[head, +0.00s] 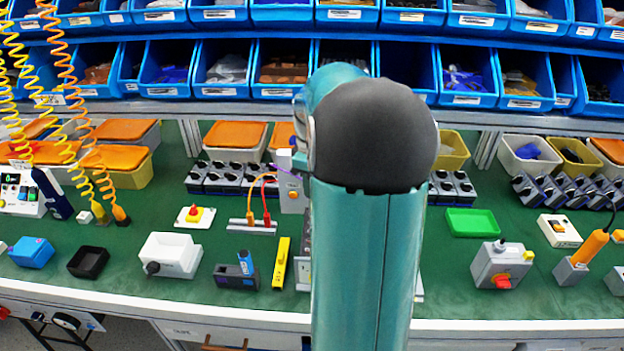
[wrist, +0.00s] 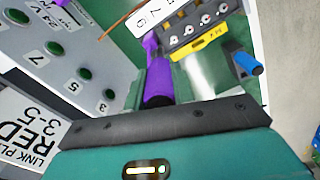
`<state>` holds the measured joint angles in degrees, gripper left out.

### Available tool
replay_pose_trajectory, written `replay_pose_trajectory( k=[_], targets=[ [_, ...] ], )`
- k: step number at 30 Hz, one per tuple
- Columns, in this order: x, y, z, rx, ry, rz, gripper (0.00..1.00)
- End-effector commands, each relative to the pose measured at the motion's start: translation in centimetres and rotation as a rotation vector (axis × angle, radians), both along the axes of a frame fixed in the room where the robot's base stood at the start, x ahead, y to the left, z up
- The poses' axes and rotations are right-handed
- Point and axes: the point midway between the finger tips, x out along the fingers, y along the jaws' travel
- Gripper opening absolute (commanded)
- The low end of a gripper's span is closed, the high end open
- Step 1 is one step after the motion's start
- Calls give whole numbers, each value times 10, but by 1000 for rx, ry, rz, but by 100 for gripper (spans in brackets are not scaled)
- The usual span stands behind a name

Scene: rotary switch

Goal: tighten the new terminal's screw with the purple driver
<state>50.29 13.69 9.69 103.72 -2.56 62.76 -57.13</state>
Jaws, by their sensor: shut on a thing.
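In the wrist view, the purple driver (wrist: 158,72) sticks out from my gripper (wrist: 158,101), which is shut on its handle. The driver points away from me, and its tip cannot be made out. Just right of its far end is a yellow and black block (wrist: 200,42) with a row of several round screw-like spots and a white numbered label above. I cannot tell which part is the new terminal or whether the driver touches a screw. In the head view my own arm hides the gripper, the driver and the work spot.
In the wrist view, a grey panel (wrist: 75,60) with green round sockets stands close on the left, above a white "RED 3-5" card (wrist: 28,128). A blue handle (wrist: 247,64) rises at right. The head view shows a cluttered green bench (head: 340,305) below blue bins (head: 225,70).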

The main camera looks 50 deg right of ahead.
Motion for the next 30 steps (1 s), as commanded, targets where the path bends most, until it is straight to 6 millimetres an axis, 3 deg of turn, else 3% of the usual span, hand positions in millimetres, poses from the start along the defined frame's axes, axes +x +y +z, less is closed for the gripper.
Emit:
replay_pose_trajectory(
  k=[9,20,30],
  targets=[
    [2,0,0,-1,0,400,0],
    [2,-1,0,0,1,649,0],
    [1,-1,0,0,1,1074,0]
  ],
)
